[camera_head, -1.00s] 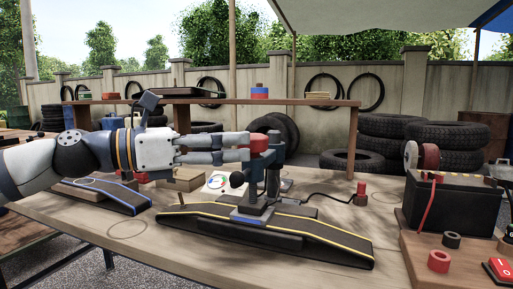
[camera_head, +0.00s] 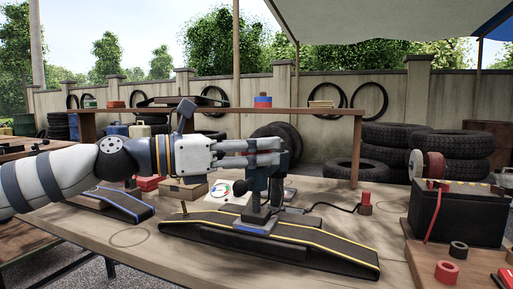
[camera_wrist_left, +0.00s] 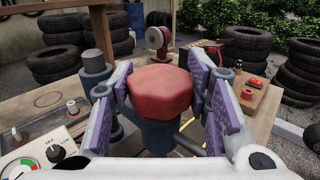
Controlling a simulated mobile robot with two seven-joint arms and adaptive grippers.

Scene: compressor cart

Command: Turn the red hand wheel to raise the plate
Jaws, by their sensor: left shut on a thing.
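The red hand wheel (camera_wrist_left: 160,90) is a faceted red knob on top of a dark post, seen close up in the left wrist view. In the head view my left gripper (camera_head: 268,152) hides most or all of it. The gripper's purple-padded fingers lie on both sides of the wheel and are shut on it. Below it, a dark blue stand (camera_head: 276,188) rises from a block on the black ramp with yellow edges (camera_head: 325,250). I cannot make out the plate clearly. My right gripper is not in view.
A gauge panel (camera_wrist_left: 42,152) stands close by the gripper. A black ramp with blue edges (camera_head: 112,203) lies at left. A black box with a reel (camera_head: 455,212) and a red button post (camera_head: 365,202) are at right.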

